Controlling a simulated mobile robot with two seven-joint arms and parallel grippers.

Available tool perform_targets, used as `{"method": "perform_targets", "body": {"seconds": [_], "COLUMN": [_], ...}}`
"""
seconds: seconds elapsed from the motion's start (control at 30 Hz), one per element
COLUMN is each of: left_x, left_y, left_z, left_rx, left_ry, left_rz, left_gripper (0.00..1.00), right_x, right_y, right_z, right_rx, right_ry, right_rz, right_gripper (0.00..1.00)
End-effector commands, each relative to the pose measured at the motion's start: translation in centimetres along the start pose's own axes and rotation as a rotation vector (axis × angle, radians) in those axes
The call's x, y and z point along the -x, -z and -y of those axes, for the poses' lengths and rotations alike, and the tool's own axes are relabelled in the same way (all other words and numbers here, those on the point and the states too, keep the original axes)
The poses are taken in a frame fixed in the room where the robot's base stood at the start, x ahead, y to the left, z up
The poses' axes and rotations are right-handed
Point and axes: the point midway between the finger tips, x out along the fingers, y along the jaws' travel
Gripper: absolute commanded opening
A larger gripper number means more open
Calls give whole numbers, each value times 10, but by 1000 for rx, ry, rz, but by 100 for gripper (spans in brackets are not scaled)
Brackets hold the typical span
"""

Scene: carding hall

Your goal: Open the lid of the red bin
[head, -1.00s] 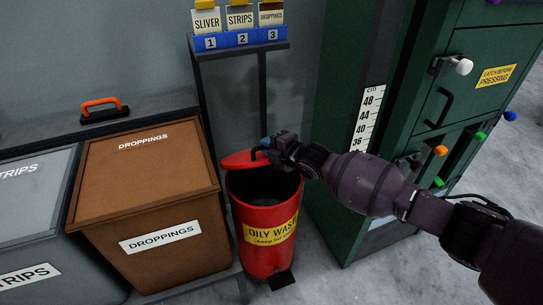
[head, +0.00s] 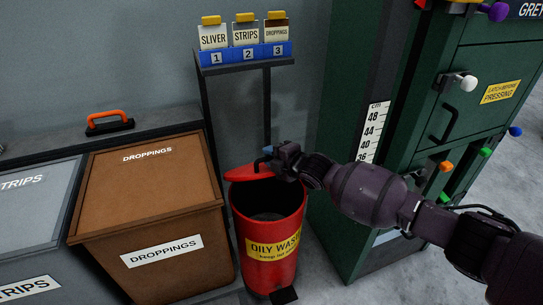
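The red bin (head: 269,245) stands on the floor in the middle of the head view, with a yellow "OILY WASTE" label and a dark pedal at its foot. Its red lid (head: 240,173) is raised and tilted at the back of the rim, so the dark inside shows. A dark handle (head: 261,163) is on the lid. My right gripper (head: 272,154) is at this handle, over the back right of the rim. Its fingers are small and partly hidden, so I cannot tell whether they are closed on the handle. My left gripper is not in view.
A brown "DROPPINGS" bin (head: 150,205) and a grey "STRIPS" bin (head: 35,210) stand to the left. A rack (head: 245,68) with numbered cards is behind the red bin. A green machine (head: 385,190) with knobs stands close on the right, behind my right arm.

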Motion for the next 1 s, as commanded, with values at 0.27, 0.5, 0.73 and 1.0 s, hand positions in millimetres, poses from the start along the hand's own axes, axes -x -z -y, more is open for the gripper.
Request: {"method": "perform_targets", "body": {"seconds": [0.27, 0.5, 0.73, 1.0], "left_x": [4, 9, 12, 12], "left_y": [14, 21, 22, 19], "left_z": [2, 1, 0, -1], "left_rx": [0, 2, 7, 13], "left_ry": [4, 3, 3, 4], "left_rz": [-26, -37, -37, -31], "left_gripper": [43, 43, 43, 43], "right_x": [25, 60, 75, 75], "right_y": [0, 0, 0, 0], "right_z": [-6, -7, -2, 0], "right_rx": [5, 4, 2, 0], "right_ry": [-5, -6, -2, 0], "right_rz": [1, 1, 0, 0], "right_gripper": [24, 24, 24, 24]}}
